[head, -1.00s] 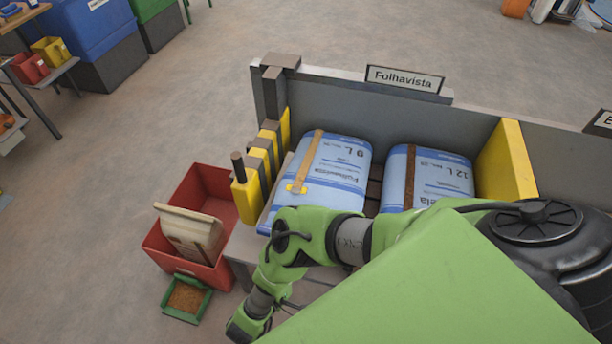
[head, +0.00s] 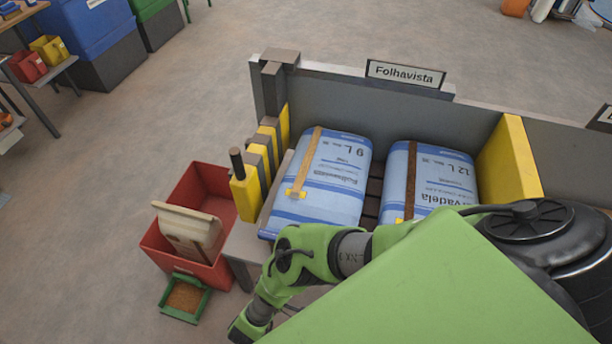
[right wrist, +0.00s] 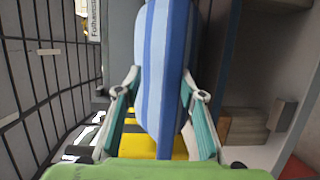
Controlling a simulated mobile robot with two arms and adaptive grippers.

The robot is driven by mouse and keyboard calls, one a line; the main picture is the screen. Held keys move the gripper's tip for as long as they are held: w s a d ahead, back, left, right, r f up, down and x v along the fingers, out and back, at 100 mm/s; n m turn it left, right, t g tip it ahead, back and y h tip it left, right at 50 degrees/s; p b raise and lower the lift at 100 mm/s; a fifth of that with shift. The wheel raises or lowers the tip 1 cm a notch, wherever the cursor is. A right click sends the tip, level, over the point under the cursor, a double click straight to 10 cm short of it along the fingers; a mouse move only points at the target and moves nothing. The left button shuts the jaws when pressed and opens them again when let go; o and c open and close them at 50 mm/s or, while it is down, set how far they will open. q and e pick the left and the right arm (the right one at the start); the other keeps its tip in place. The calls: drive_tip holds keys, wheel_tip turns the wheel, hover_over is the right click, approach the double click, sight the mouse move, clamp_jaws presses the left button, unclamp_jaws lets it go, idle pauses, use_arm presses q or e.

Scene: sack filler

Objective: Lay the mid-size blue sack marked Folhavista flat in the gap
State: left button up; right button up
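In the head view a blue sack marked 9 L (head: 330,185) lies flat at the left of the bay under the Folhavista sign (head: 405,75); its print seems to read Folhavista. A blue sack marked 12 L, ending "rvadela" (head: 445,180), lies to its right. A narrow gap (head: 376,190) with dark slats shows between them. In the right wrist view the teal fingers of my right gripper (right wrist: 161,80) press on both sides of a blue striped sack (right wrist: 165,40). Its marking is hidden. The right gripper is out of the head view. My left gripper is not seen.
Yellow and grey blocks (head: 262,165) line the bay's left side. A yellow divider (head: 510,165) stands at its right. A red bin (head: 208,195) with a beige sack and a small green tray (head: 186,298) stand on the floor at left. My green arm covers the bay's front.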

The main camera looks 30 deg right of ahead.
drive_tip(key=w+d+r+g+y+p, duration=0.1)
drive_tip(key=r+y+p, duration=0.1)
drive_tip(key=r+p, duration=0.5)
drive_tip(key=w+d+r+n+g+y+p, duration=0.1)
drive_tip(key=d+r+g+y+p, duration=0.1)
drive_tip(key=r+p, duration=0.6)
drive_tip(key=w+d+r+n+g+y+p, duration=0.1)
drive_tip(key=r+y+p, duration=0.3)
drive_tip(key=r, duration=1.1)
drive_tip(key=p, duration=0.3)
drive_tip(key=shift+w+d+g+p, duration=0.2)
drive_tip(key=shift+w+g+p, duration=0.1)
drive_tip(key=shift+w, duration=0.1)
